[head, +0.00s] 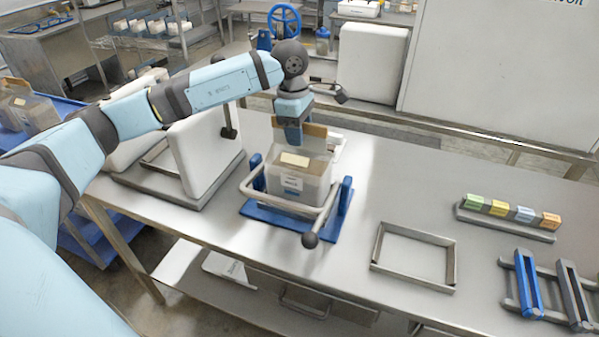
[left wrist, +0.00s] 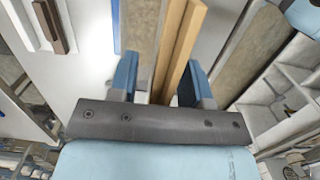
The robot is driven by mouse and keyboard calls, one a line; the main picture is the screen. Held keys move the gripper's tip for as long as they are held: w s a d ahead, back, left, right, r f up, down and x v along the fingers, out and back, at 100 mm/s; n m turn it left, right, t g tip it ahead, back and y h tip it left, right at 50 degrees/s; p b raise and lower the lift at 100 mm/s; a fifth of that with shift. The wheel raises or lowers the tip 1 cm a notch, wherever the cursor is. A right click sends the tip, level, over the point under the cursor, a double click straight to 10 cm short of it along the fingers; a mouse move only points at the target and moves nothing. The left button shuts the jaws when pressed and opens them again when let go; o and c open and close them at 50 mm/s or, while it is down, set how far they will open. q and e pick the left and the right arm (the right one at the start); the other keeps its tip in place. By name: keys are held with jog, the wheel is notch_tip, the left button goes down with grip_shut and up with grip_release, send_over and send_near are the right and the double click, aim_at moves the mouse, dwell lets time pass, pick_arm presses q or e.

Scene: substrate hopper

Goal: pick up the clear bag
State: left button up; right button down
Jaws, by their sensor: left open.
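The clear bag (head: 300,182) stands upright in a blue stand (head: 290,217) on the metal table, with brown contents, a pale label and a tan top edge. A grey metal bar with a dark knob runs around the bag's front. My left gripper (head: 293,138) is directly above the bag, pointing down at its top edge. In the left wrist view, my left gripper (left wrist: 160,80) is open, and the tan top edge (left wrist: 180,45) lies between its two blue fingers with room to the left. Whether a finger touches it I cannot tell. My right gripper is not in view.
A white machine body (head: 207,150) stands close left of the stand. To the right are an empty metal frame (head: 414,257), a rack of coloured blocks (head: 510,217) and blue and grey handles (head: 527,285). The table between stand and frame is clear.

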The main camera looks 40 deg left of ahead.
pick_arm(q)
jog(key=shift+f, duration=0.25)
grip_shut()
jog(key=shift+w+r, duration=0.1)
jog(key=shift+r, duration=0.05)
